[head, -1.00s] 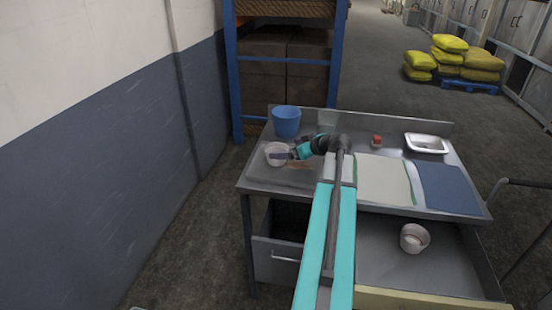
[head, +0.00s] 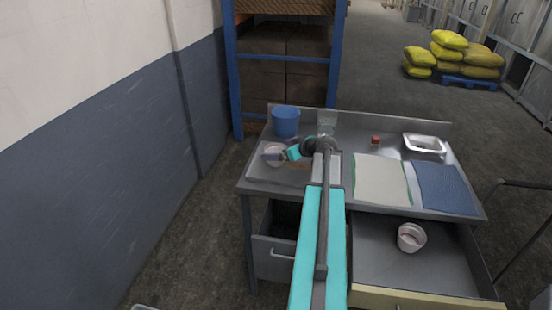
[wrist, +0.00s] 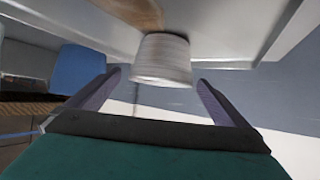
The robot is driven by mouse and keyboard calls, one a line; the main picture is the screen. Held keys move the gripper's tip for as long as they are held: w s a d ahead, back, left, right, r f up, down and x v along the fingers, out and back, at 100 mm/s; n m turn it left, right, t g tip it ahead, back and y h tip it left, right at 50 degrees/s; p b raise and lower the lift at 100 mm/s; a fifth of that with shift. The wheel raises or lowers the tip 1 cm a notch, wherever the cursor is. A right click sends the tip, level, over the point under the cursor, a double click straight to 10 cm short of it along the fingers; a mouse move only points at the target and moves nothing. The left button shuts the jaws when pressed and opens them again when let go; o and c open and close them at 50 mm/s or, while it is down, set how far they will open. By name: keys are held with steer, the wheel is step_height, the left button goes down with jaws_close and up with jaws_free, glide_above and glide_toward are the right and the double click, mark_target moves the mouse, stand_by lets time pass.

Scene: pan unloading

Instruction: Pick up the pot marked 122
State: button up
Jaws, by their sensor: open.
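A small white pot (head: 274,147) stands at the left end of the metal table. It also shows in the wrist view (wrist: 162,58), pale and ribbed, just ahead of the fingertips and roughly centred between them. A second whitish pot (head: 411,237) sits in the open drawer at the right. I cannot read a number on either pot. My gripper (wrist: 157,78) is open and empty, its two fingers spread wide on either side of the table pot's line. In the head view the fingers partly cover that pot.
A blue bucket (head: 286,121) stands just behind the pot; it shows at the left in the wrist view (wrist: 80,68). A small red object (head: 375,140), a white tray (head: 424,144), a beige mat (head: 381,182) and a blue mat (head: 446,189) lie to the right.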

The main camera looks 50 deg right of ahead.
steer(key=c, duration=1.2)
steer(key=shift+r, duration=0.1)
steer(key=shift+r+b, duration=0.85)
steer(key=shift+r, duration=0.45)
steer(key=s+d+b, duration=0.1)
steer(key=s, duration=0.4)
steer(key=s+d+r+b, duration=0.1)
steer(key=s+d+b, duration=0.1)
steer(key=s, duration=0.3)
steer(key=s+d+r+b, duration=0.1)
steer(key=s+b, duration=0.1)
steer(key=s, duration=0.3)
steer(key=shift+s+d+r, duration=0.1)
steer(key=shift+s+d, duration=0.05)
steer(key=shift+d, duration=0.2)
